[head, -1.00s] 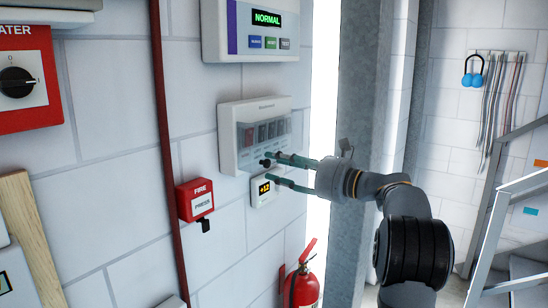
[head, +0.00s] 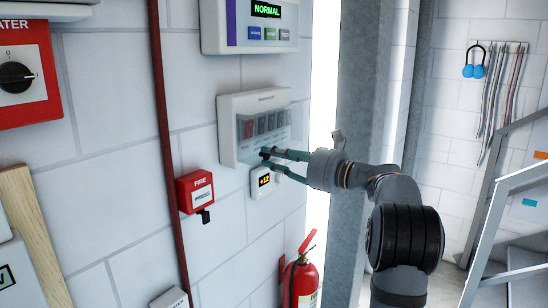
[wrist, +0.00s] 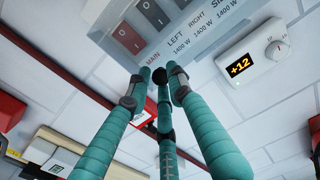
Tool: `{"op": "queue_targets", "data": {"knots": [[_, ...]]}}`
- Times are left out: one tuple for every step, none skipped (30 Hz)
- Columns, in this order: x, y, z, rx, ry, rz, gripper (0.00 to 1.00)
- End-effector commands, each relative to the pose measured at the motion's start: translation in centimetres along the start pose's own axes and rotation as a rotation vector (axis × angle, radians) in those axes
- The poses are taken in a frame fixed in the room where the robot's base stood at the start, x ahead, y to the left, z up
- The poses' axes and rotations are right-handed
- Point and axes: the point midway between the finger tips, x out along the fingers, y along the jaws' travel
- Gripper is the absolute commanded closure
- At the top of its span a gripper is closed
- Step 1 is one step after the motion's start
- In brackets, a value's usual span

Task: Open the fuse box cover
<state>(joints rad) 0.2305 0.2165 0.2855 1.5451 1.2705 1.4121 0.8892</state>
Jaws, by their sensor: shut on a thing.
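The white fuse box (head: 227,141) is mounted on the wall, with a see-through cover (head: 262,119) over a row of dark switches. The cover looks down, over the switches. In the wrist view the cover (wrist: 196,38) shows above my fingertips, with labels such as MAIN, LEFT and RIGHT behind it. My gripper (head: 268,155) has green fingers and is at the box's lower edge. Its fingertips (wrist: 159,78) are close together on the cover's lower edge, and they hide the exact contact.
A small thermostat (head: 263,182) reading +12 is just below the box. A red fire call point (head: 195,190) is to the lower left. A display panel (head: 250,25) reading NORMAL hangs above. A fire extinguisher (head: 302,285) stands below, and a grey column (head: 363,80) is to the right.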

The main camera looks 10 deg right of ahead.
Motion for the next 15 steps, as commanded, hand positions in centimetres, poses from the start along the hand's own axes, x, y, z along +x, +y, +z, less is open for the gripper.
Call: {"op": "queue_targets", "data": {"knots": [[-0.03, -0.03, 0.20, -0.001, -0.004, -0.001, 0.94], [-0.04, -0.03, 0.21, -0.001, -0.004, -0.001, 0.96], [-0.04, -0.03, 0.23, -0.001, -0.005, -0.001, 0.98], [-0.04, -0.03, 0.24, -0.001, -0.005, -0.001, 1.00], [-0.04, -0.03, 0.25, -0.001, -0.005, -0.001, 1.00], [-0.04, -0.03, 0.26, -0.001, -0.006, -0.001, 1.00], [-0.05, -0.04, 0.27, -0.001, -0.006, -0.001, 1.00], [-0.05, -0.04, 0.29, -0.001, -0.006, -0.001, 1.00], [-0.05, -0.04, 0.30, -0.001, -0.006, -0.002, 1.00], [-0.05, -0.04, 0.31, -0.001, -0.007, -0.002, 1.00], [-0.05, -0.04, 0.32, -0.001, -0.007, -0.002, 1.00], [-0.05, -0.04, 0.33, -0.001, -0.007, -0.002, 1.00], [-0.06, -0.04, 0.35, -0.001, -0.007, -0.002, 1.00], [-0.06, -0.04, 0.36, -0.001, -0.008, -0.002, 1.00], [-0.06, -0.05, 0.37, -0.001, -0.008, -0.002, 1.00]]}}
